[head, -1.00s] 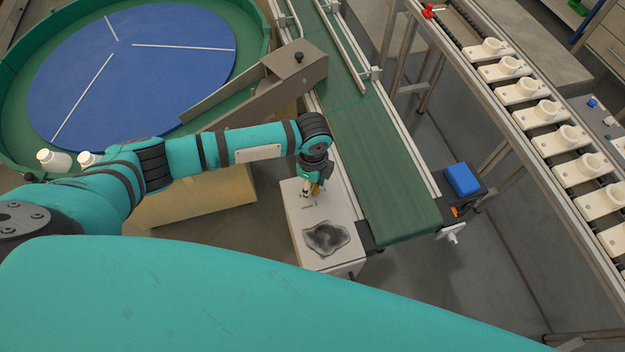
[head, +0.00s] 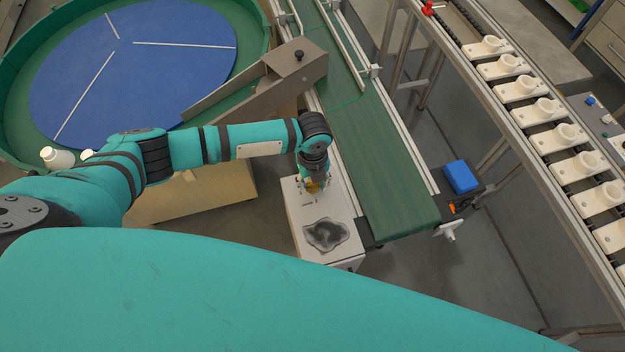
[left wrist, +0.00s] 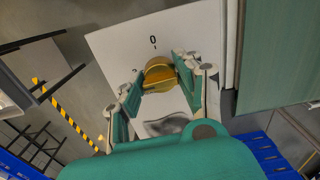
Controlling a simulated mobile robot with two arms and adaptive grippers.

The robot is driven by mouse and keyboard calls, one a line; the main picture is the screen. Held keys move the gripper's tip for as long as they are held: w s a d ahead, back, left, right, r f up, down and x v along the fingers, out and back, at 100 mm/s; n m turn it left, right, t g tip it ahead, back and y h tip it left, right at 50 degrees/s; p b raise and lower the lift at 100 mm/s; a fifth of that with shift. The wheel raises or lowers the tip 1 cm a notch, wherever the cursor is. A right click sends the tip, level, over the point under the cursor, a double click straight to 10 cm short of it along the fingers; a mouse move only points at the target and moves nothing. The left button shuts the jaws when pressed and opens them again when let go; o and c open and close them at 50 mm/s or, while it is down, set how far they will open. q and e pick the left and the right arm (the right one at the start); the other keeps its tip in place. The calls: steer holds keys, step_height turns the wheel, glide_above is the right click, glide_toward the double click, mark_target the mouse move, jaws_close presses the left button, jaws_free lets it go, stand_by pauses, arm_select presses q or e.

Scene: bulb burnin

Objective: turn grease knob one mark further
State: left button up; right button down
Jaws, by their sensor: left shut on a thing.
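The grease knob is a round brass-yellow knob (left wrist: 160,76) on the white top of a box (head: 298,215). In the left wrist view a "0" mark is printed just beyond it, with another small mark to its left. My left gripper (left wrist: 160,85) is shut on the knob, one finger on each side. In the head view the left gripper (head: 314,186) points down onto the box top, and the knob is mostly hidden behind it. The right gripper is not in view.
A dark grease stain (head: 326,235) lies on the box top nearer me. A green conveyor belt (head: 385,170) runs close along the box's right side. A blue turntable (head: 130,75) stands at the upper left. A rail with white holders (head: 560,135) is at the right.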

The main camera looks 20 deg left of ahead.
arm_select(q)
steer(key=shift+w+m, duration=0.1)
steer(key=shift+m, duration=0.3)
steer(key=o, duration=1.2)
steer(key=shift+c, duration=0.2)
steer(key=shift+r, duration=0.1)
step_height(320, 180, up, 12)
